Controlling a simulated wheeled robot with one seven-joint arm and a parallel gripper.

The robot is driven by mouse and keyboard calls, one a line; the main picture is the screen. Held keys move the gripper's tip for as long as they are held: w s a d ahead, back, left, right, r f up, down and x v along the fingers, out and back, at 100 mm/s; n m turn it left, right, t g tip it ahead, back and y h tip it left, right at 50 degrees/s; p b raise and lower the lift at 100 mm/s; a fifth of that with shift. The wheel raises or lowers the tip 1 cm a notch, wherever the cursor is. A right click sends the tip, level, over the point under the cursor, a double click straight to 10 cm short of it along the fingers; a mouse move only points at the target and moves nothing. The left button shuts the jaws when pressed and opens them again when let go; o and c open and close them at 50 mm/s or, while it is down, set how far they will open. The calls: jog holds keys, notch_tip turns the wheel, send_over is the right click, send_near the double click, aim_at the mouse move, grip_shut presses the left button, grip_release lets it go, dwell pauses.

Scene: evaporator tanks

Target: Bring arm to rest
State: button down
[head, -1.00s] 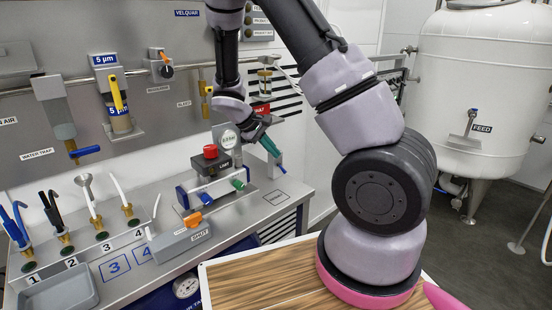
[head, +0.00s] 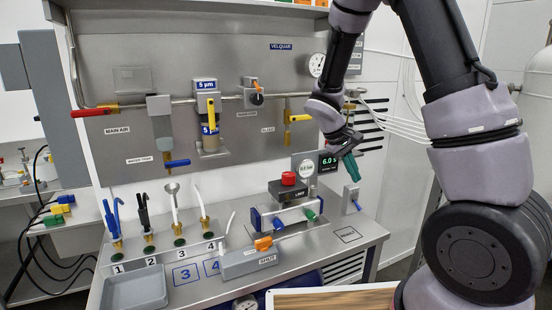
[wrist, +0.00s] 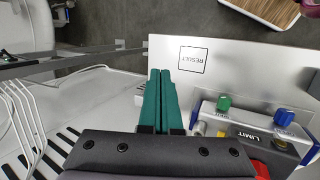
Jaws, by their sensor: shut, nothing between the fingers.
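My gripper (head: 351,165) has green fingers and hangs at the end of my arm, above the right part of the steel bench (head: 345,246). In the wrist view its fingers (wrist: 162,98) lie side by side, shut and empty. In the head view it is just right of the small display reading 6.0 (head: 329,162) and appears apart from it. The boxed RESULT mark (wrist: 193,60) on the bench top lies beyond the fingertips in the wrist view. My arm is bent, with its upper links at the right of the head view.
A LIMIT unit with a red knob (head: 288,179) stands left of my gripper. Numbered hoses (head: 160,220) and a grey tray (head: 135,291) are at the bench's left. A back panel (head: 125,90) carries pipes, a filter (head: 209,130) and valves. A white tank (head: 532,80) is at the right edge.

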jog(key=s+a+r+m+t+y, duration=0.1)
jog(key=s+r+m+t+y, duration=0.2)
jog(key=s+r, duration=0.6)
jog(key=s+r+m+t+y, duration=0.4)
jog(key=s+r, duration=0.5)
jog(key=r, duration=0.6)
jog(key=shift+a+r+m+y, duration=0.3)
jog(key=shift+a+m, duration=0.05)
jog(key=shift+m, duration=0.05)
jog(key=shift+s, duration=0.1)
dwell(2.7)
